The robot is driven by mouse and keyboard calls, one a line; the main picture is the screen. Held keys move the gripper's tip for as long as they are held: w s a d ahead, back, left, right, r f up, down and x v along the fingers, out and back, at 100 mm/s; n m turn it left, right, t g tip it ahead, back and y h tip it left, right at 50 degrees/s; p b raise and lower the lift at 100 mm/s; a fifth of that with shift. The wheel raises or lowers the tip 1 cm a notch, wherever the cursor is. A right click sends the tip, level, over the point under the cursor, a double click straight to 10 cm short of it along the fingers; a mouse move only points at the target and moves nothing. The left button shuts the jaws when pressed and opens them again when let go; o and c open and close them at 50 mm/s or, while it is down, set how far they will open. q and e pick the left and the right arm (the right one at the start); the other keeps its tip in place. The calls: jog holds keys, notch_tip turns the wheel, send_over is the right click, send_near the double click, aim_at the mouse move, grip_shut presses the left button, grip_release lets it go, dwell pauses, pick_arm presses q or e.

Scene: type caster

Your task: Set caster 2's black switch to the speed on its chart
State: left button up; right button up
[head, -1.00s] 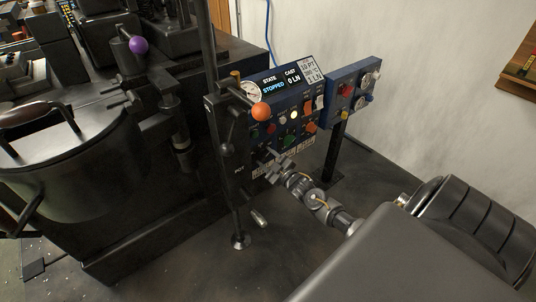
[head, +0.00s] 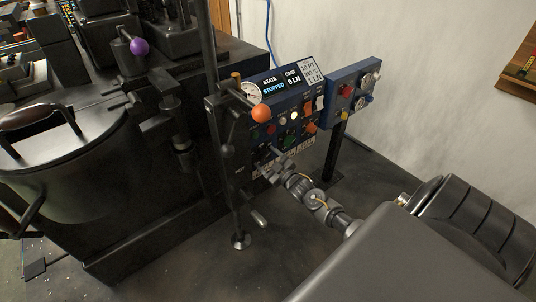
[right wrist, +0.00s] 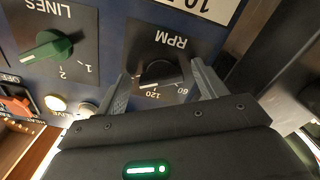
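The black switch (right wrist: 160,75) is a pointer knob on the blue panel, labelled RPM, with 60 and 120 marks beside it. In the right wrist view my right gripper (right wrist: 162,86) is open, one finger on each side of the knob, with gaps showing between. In the head view the right gripper (head: 277,158) is at the panel's lower left and hides this knob. The chart (head: 312,71) is a white card at the panel's top right; I read 10 PT and 1 LN, with a temperature line between. I cannot make out a speed. My left gripper is out of view.
A green LINES knob (right wrist: 47,48) sits close beside the black switch. A red-orange switch (right wrist: 16,104) is farther left. The display (head: 280,80) reads STOPPED, 0 LN. An upright post with an orange ball (head: 261,112) stands left of the panel. A second blue box (head: 345,90) is right.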

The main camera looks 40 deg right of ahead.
pick_arm(q)
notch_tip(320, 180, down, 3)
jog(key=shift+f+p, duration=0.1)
jog(key=shift+p, duration=0.6)
pick_arm(e)
jog(key=s, duration=1)
jog(key=shift+s+a, duration=0.15)
jog(key=shift+s, duration=0.25)
